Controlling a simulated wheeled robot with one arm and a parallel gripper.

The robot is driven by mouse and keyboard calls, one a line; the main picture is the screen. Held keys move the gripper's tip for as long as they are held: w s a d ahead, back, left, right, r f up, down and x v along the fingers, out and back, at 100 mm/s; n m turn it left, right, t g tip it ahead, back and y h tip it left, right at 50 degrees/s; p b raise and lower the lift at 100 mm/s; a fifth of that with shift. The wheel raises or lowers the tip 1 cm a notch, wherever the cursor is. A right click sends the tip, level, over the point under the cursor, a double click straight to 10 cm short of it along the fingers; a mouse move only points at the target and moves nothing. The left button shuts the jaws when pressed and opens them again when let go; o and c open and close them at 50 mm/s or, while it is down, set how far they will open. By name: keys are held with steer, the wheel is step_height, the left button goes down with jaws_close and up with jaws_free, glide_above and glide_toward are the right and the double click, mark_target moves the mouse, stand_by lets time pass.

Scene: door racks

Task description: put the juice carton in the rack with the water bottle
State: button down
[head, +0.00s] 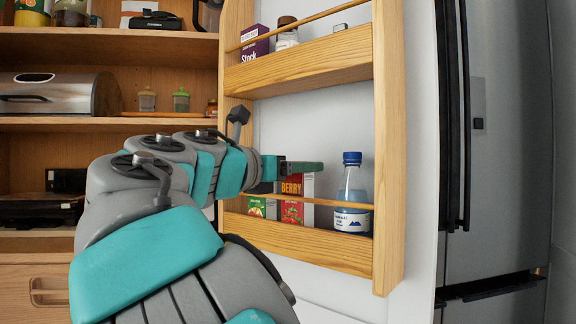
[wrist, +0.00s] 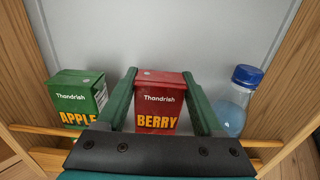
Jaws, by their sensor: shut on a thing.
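The red BERRY juice carton (head: 291,187) is upright in the lower door rack (head: 310,249), behind its rail. My gripper (head: 300,167) is at the carton's upper part. In the wrist view, my gripper (wrist: 158,78) has one green finger on each side of the red carton (wrist: 160,98) and is shut on it. The water bottle (head: 353,193), with a blue cap, stands in the same rack to the right; it also shows in the wrist view (wrist: 235,105). The front board hides the carton's base, so I cannot tell whether it touches the rack floor.
A green APPLE carton (wrist: 80,97) stands left of the red one in the same rack. The upper rack (head: 310,62) holds a purple stock box (head: 254,43) and a jar (head: 287,33). A wooden side post (head: 389,150) bounds the racks on the right.

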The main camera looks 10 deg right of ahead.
steer(key=shift+f, duration=0.4)
jaws_free()
